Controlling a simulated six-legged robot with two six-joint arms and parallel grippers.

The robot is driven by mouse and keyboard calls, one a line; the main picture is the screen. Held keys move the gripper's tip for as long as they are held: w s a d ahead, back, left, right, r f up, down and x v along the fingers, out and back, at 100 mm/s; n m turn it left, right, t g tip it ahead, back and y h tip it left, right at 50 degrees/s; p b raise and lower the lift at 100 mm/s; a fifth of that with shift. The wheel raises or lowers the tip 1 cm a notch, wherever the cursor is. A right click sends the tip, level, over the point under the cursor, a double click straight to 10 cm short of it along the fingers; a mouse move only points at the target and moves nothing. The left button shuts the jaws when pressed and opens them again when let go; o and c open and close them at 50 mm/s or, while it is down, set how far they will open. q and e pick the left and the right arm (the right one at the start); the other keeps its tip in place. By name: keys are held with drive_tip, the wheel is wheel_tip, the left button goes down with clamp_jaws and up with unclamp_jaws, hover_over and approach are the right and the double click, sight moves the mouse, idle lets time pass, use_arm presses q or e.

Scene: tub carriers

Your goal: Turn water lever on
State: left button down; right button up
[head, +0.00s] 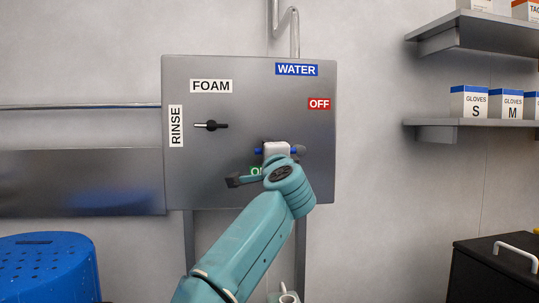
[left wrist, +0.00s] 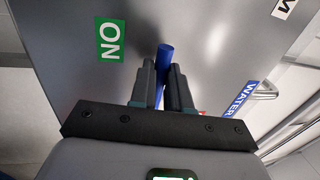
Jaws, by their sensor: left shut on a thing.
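The water lever has a blue handle (head: 258,151) and lies about level on the grey metal panel (head: 190,180), its free end pointing left. The green ON label (left wrist: 109,40) is just below the lever and partly covered in the head view. The red OFF label (head: 319,104) is above it, to the right. My right gripper is out of view.
Shelves (head: 470,132) with glove boxes are at right. A blue tub (head: 45,270) and a dark cabinet (head: 480,280) stand at the lower left and right.

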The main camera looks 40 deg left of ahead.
use_arm(q)
drive_tip(key=c, duration=1.1)
unclamp_jaws()
drive_tip(key=shift+s, duration=0.1)
drive_tip(key=shift+f, duration=0.1)
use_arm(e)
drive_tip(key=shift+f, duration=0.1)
use_arm(q)
drive_tip(key=b+v, duration=0.7)
drive_tip(key=v, duration=0.9)
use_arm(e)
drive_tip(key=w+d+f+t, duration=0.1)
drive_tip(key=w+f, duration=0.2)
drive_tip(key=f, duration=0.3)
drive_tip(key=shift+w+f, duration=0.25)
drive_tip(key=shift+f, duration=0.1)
use_arm(q)
drive_tip(key=shift+d, duration=0.1)
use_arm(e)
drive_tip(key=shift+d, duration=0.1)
